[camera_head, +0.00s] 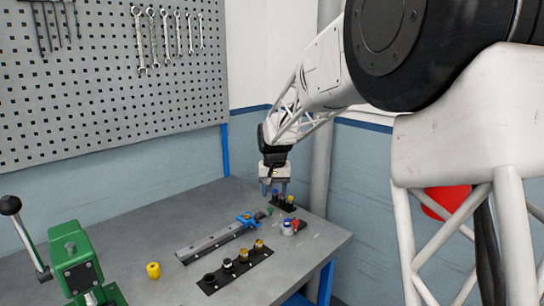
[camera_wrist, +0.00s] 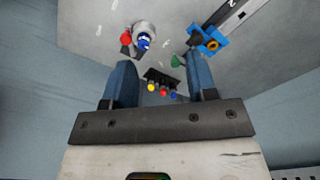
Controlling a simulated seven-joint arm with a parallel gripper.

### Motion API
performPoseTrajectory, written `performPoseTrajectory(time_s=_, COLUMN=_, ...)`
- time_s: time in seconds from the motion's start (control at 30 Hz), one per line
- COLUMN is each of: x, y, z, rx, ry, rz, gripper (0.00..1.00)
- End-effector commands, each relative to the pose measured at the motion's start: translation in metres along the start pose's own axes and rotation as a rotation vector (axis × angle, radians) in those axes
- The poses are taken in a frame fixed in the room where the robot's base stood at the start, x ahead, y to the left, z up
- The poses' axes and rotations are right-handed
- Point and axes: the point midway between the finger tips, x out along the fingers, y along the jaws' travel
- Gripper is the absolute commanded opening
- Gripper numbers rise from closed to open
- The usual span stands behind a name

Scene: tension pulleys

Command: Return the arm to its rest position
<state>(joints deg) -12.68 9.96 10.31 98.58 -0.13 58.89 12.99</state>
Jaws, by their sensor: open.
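My gripper (camera_head: 274,188) hangs from my arm above the far right part of the grey table (camera_head: 150,215). In the wrist view its two blue fingers (camera_wrist: 161,88) are spread apart with nothing between them. A small black rack (camera_head: 290,206) with several coloured pegs stands on the table beyond and below the fingers. The rack also shows in the wrist view (camera_wrist: 158,77), between the fingertips but farther away. My gripper touches nothing that I can see.
A grey rail (camera_head: 208,243) with a blue clamp (camera_head: 247,219) lies mid-table. A black strip (camera_head: 213,283) holds several cylinders. A white and blue part (camera_head: 287,226) with a red piece sits right. A yellow cylinder (camera_head: 153,270) and a green press (camera_head: 76,262) stand left. A pegboard (camera_head: 110,75) holds wrenches.

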Motion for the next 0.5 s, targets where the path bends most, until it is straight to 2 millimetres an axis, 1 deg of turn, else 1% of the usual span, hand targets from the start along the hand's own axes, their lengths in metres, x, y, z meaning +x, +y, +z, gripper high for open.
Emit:
performPoseTrajectory(time_s=0.03, x=-0.008, y=0.008, z=0.011, rx=0.002, ry=0.006, rz=-0.001, gripper=0.52)
performPoseTrajectory(time_s=0.2, x=-0.029, y=0.030, z=0.047, rx=0.002, ry=0.022, rz=-0.003, gripper=0.52)
performPoseTrajectory(time_s=0.37, x=-0.045, y=0.051, z=0.083, rx=0.004, ry=0.037, rz=-0.004, gripper=0.52)
performPoseTrajectory(time_s=0.5, x=-0.057, y=0.067, z=0.115, rx=0.004, ry=0.050, rz=-0.005, gripper=0.52)
